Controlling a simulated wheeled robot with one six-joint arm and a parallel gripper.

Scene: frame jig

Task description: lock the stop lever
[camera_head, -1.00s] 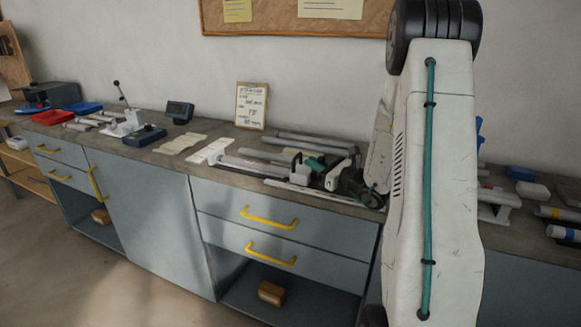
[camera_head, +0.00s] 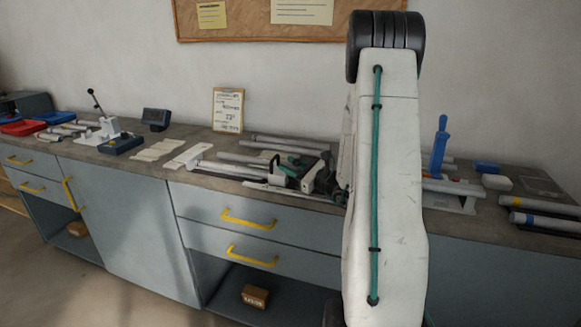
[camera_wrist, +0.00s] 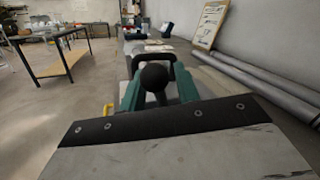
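In the wrist view, my gripper (camera_wrist: 154,60) shows as two green fingers with dark ends, pointing along the bench. A black ball knob (camera_wrist: 154,77) on a short dark stem shows between the fingers; it looks like the stop lever's knob. I cannot tell whether the fingers touch it. In the head view, my gripper (camera_head: 280,165) is low over the frame jig, left of my arm. A white block (camera_head: 312,177) of the jig is beside it. The lever cannot be made out there, and my arm hides the jig's right part.
Grey tubes (camera_head: 285,141) lie behind the jig along the wall. A framed card (camera_head: 228,110) stands further left. Another lever with a black knob (camera_head: 91,92) stands on a white base at the left. A blue upright handle (camera_head: 439,145) is right of my arm.

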